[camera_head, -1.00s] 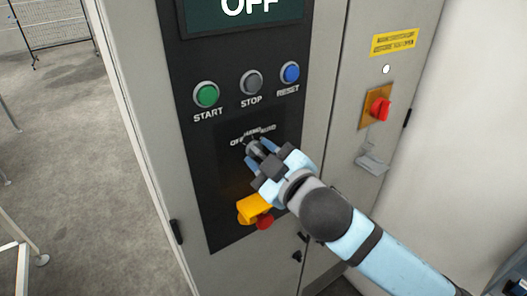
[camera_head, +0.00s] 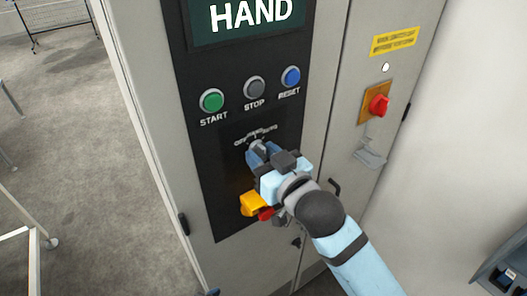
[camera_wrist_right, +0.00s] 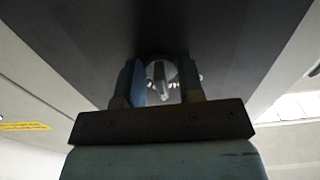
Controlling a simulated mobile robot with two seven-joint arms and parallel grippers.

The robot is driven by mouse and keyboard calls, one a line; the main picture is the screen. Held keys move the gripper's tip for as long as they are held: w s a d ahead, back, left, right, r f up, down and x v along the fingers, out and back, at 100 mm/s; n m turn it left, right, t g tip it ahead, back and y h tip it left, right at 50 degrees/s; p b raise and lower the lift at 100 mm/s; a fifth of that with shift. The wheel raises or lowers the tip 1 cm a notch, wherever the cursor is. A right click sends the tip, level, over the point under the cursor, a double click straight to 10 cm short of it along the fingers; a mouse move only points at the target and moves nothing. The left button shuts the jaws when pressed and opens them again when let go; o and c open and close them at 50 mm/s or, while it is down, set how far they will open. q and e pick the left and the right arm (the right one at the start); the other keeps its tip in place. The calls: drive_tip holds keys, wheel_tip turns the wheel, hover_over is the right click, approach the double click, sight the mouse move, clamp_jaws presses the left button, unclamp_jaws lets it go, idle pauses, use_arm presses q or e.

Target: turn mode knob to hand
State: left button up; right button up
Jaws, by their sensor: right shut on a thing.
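The mode knob (camera_head: 258,146) is a grey selector on the black control panel, below labels that are partly too small to read. The display (camera_head: 248,14) at the top of the panel reads HAND. My right gripper (camera_head: 262,154) is shut on the knob, with its fingers on either side of it. In the right wrist view the knob (camera_wrist_right: 160,75) shows between the two blue fingers of the right gripper (camera_wrist_right: 160,84). My left gripper is not in view.
Green START (camera_head: 212,101), grey STOP (camera_head: 255,88) and blue RESET (camera_head: 290,77) buttons sit above the knob. A yellow housing (camera_head: 252,204) with a red button is just below the gripper. A red switch (camera_head: 379,105) is on the right-hand door.

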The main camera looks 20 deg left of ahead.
idle(0.4)
drive_tip(key=o, duration=0.9)
drive_tip(key=b+v, duration=0.2)
drive_tip(key=v, duration=1.1)
drive_tip(key=shift+s+d+b, duration=0.25)
drive_tip(key=shift+d+b, duration=0.05)
drive_tip(key=shift+b, duration=0.05)
